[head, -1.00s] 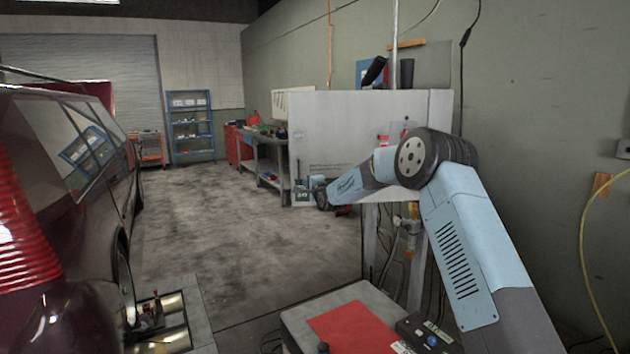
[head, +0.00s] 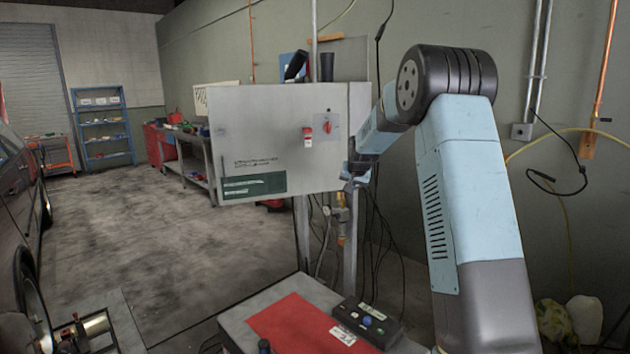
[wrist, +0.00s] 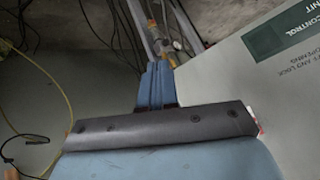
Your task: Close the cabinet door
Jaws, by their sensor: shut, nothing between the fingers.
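The grey cabinet door (head: 262,130) faces me in the head view, with a red switch and a green label at its lower left. Its left edge extends left past the stand legs and its bottom edge slopes down that way, so it looks ajar, left edge nearer me. The cabinet's inside is hidden. My gripper (head: 350,180) is at the door's lower right corner; contact cannot be told there.
A cart with a red top (head: 300,325) and a button box (head: 368,322) stands in front of the cabinet. Cables hang below the cabinet. A workbench (head: 190,165) stands behind to the left. A car (head: 18,200) is at the left edge. The floor between is open.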

